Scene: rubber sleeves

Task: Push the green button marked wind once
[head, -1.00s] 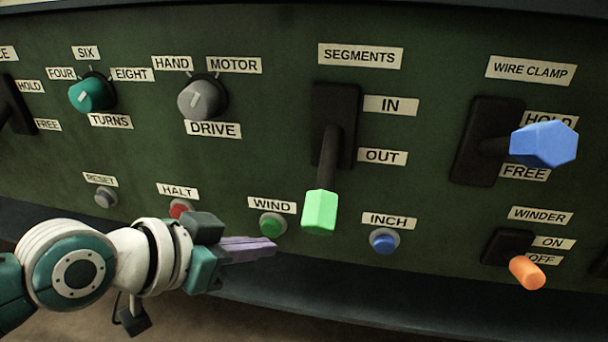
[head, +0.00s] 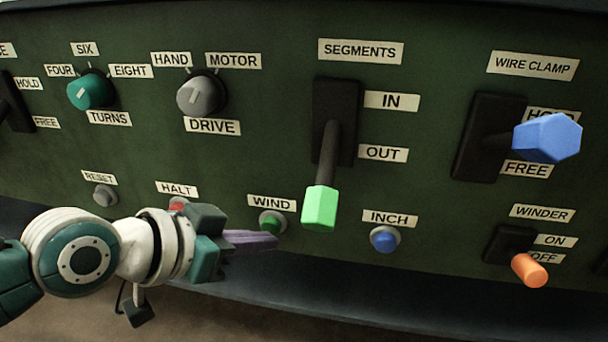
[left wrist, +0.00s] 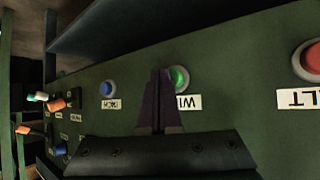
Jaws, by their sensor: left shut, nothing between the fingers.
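The green button (head: 272,222) sits in a grey ring below the WIND label (head: 271,202) on the dark green panel. My left gripper (head: 276,240) is shut and empty, its purple fingers pointing right, with the tips just below the button in the head view. In the left wrist view the shut fingers (left wrist: 159,75) stand right beside the green button (left wrist: 179,78) and overlap its left edge. I cannot tell whether the tips touch it. My right gripper is not in view.
The red HALT button (head: 177,205) is partly behind my left gripper. The blue INCH button (head: 384,239) is to the right. The green-tipped SEGMENTS lever (head: 320,207) sticks out close by, above right. A dark ledge (head: 330,300) runs below the panel.

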